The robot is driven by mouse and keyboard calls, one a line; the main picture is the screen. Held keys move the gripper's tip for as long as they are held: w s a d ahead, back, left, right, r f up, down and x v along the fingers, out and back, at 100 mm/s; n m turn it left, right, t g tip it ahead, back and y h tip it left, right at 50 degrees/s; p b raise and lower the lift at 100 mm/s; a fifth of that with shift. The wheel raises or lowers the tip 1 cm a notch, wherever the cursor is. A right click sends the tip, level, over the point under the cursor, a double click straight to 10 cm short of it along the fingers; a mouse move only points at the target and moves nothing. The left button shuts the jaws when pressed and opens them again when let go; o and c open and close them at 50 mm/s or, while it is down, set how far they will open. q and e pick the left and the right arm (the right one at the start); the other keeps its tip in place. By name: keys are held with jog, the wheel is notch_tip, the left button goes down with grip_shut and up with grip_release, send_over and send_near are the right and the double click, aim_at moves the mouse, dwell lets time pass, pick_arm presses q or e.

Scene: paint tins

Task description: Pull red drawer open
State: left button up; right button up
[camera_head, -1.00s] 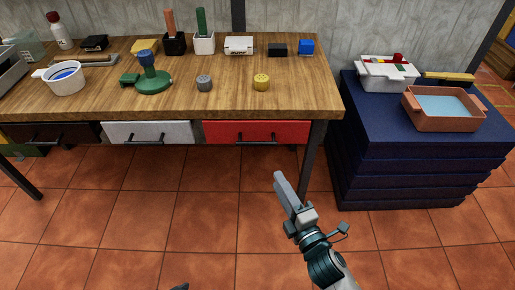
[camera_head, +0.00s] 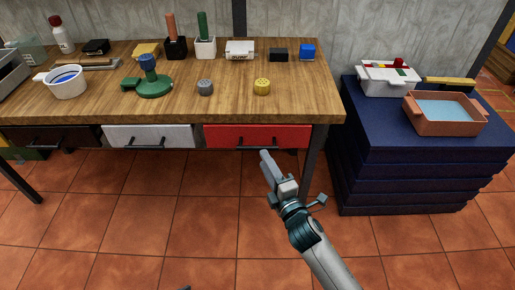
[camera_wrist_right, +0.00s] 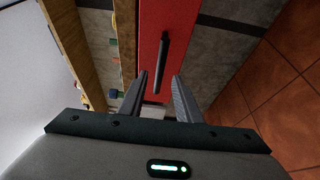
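The red drawer (camera_head: 222,136) is shut under the right end of the wooden table, with a dark bar handle (camera_head: 258,141) on its front. My right gripper (camera_head: 265,156) is just below and in front of the handle in the head view. In the right wrist view, the red drawer front (camera_wrist_right: 150,35) and its dark handle (camera_wrist_right: 161,62) lie ahead of the fingertips. My right gripper (camera_wrist_right: 158,82) is open there, its two fingers apart, with the handle's near end between or just beyond the tips; contact cannot be made out. My left gripper is not clearly in view.
A white drawer (camera_head: 150,136) and a dark drawer (camera_head: 50,138) sit left of the red one. The wooden table (camera_head: 215,105) carries several tins, brushes and boxes. A dark blue stack (camera_head: 400,185) stands to the right. The tiled floor in front is clear.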

aim_at(257, 148)
jog(key=x, duration=0.7)
jog(key=shift+w+b, duration=0.1)
jog(key=shift+b, duration=0.2)
grip_shut()
